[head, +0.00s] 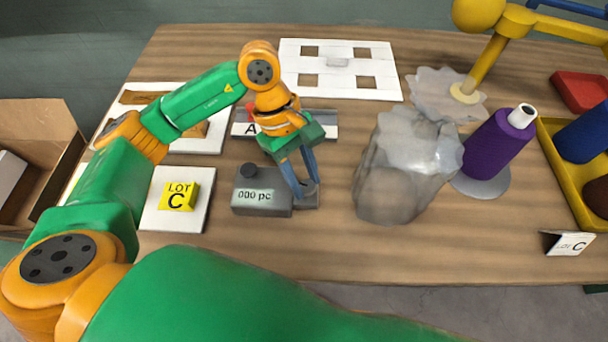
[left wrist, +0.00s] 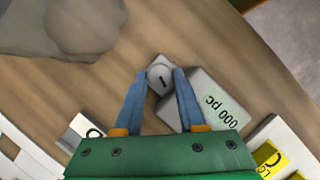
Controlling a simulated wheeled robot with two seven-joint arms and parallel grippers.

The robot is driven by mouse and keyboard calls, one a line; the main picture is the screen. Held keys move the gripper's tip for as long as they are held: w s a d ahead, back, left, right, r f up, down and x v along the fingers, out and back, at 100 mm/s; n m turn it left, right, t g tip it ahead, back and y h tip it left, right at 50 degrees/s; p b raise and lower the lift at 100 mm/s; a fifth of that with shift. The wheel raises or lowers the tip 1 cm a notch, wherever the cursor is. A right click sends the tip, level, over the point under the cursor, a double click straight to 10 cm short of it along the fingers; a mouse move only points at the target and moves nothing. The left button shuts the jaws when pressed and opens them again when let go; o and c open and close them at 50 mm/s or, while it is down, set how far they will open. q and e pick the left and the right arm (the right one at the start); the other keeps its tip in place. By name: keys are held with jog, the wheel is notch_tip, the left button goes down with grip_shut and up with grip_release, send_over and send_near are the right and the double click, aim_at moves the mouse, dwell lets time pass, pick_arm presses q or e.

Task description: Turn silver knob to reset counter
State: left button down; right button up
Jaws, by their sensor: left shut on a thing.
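The counter (head: 262,202) is a small grey box on the table, left of centre. Its front reads "000 pc", and a dark round button is on its top. It also shows in the left wrist view (left wrist: 205,98). The silver knob (left wrist: 160,77) sits on a low grey step beside the box and has a dark line on its top. My left gripper (head: 308,190) points down at the knob, and its blue fingers are shut on the knob from both sides. In the head view the fingers mostly hide the knob. My right gripper is not in view.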

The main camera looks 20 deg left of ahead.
pick_arm(q)
jog(key=c, duration=0.5)
grip_release()
